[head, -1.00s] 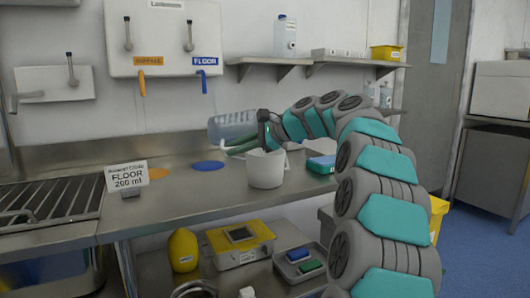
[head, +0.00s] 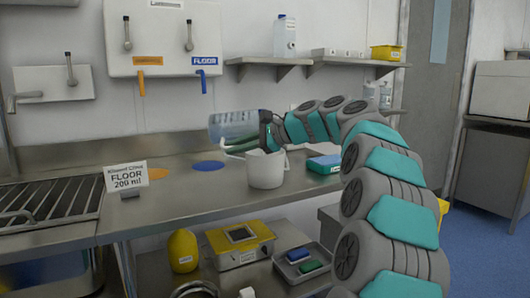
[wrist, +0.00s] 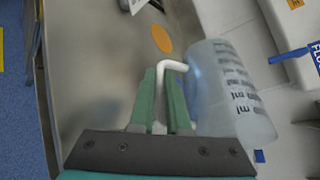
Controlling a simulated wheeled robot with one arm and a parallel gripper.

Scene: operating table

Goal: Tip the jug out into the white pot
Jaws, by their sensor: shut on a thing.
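The clear jug (head: 234,126) is held above the counter, behind and to the left of the white pot's top in the head view. It looks roughly level there; its contents cannot be made out. The wrist view shows its printed scale (wrist: 232,88) and its white handle (wrist: 161,88). My gripper (wrist: 163,98) is shut on the handle, with a green finger on each side; in the head view its fingers (head: 243,147) are partly hidden. The white pot (head: 265,171) stands upright on the counter. Its inside is mostly hidden.
A sign reading FLOOR 200 ml (head: 126,177) stands on the counter at left. A teal box (head: 324,164) is right of the pot. Wall dispensers (head: 164,40) and a shelf (head: 310,60) are above.

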